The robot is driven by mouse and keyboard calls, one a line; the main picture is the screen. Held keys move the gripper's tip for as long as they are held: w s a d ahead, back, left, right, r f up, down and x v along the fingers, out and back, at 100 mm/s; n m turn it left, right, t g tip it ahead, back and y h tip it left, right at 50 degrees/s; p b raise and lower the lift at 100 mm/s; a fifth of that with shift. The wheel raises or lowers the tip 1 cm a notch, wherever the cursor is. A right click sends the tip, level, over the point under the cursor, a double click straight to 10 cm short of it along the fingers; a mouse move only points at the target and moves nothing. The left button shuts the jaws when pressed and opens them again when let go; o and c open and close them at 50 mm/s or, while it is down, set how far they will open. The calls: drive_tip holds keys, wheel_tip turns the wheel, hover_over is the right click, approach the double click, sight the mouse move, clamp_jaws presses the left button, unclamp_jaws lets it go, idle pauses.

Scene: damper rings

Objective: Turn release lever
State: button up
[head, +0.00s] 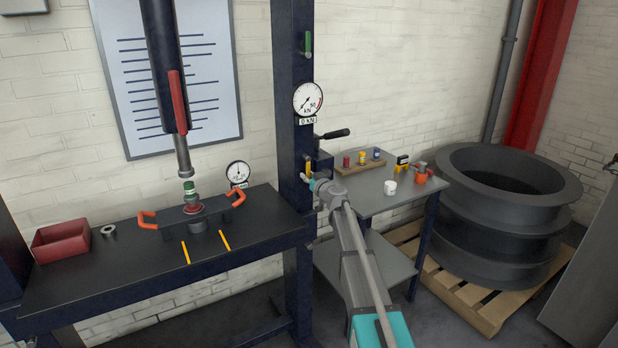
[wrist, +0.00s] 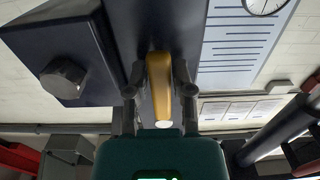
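The release lever is a yellow handle (wrist: 160,85) on the dark blue press column, and it runs lengthwise between my fingers in the wrist view. In the head view a small part of the yellow lever (head: 309,166) shows at the column, just above my gripper tip. My gripper (wrist: 160,88) has one dark finger on each side of the lever; it also shows in the head view (head: 307,179). The fingers are very close to the lever's sides, but I cannot tell whether they touch it. The lever's pale end faces my gripper's palm.
A black-knobbed pump handle (head: 334,134) sticks out right of the column. A force dial (head: 308,99) is above. The press bench (head: 90,275) carries a red bin (head: 61,243) and a plate with orange handles (head: 190,213). A grey side table (head: 375,195) holds a mug and small parts.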

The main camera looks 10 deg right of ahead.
drive_tip(key=shift+o, duration=1.4)
drive_tip(key=shift+s+d, duration=0.1)
drive_tip(key=shift+s, duration=0.4)
drive_tip(key=shift+s+d, duration=0.1)
drive_tip(key=shift+s, duration=0.25)
drive_tip(key=shift+s+d, duration=0.1)
drive_tip(key=shift+s, duration=0.2)
drive_tip(key=shift+v, duration=2.85)
